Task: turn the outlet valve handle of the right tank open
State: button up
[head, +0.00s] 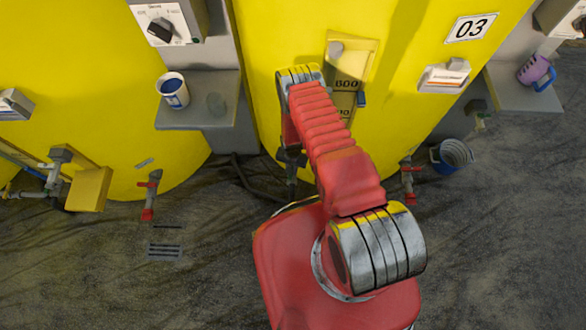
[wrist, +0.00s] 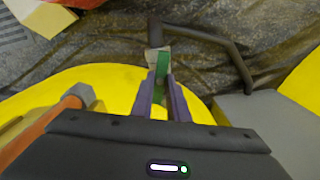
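The right tank (head: 390,50) is yellow and carries a plate marked 03. In the wrist view, a green handle-like piece (wrist: 163,60) sits by a pale fitting at the tank's foot, joined to a dark bent pipe (wrist: 205,35). I take it for the outlet valve handle. My gripper (wrist: 162,80) has its two purple fingers a narrow gap apart, with the green piece between their tips. I cannot tell whether both fingers press on it. In the head view, my red arm covers much of the tank front, and the handle cannot be made out.
Red-handled valves hang at left (head: 148,195) and right (head: 408,180) of my arm. A grey shelf (head: 190,115) holds a blue and white mug (head: 173,91). A blue bucket (head: 452,155) stands at right.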

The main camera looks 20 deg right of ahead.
grip_shut()
jog(key=shift+n, duration=1.8)
jog(key=o, duration=0.6)
grip_release()
jog(key=shift+r, duration=0.1)
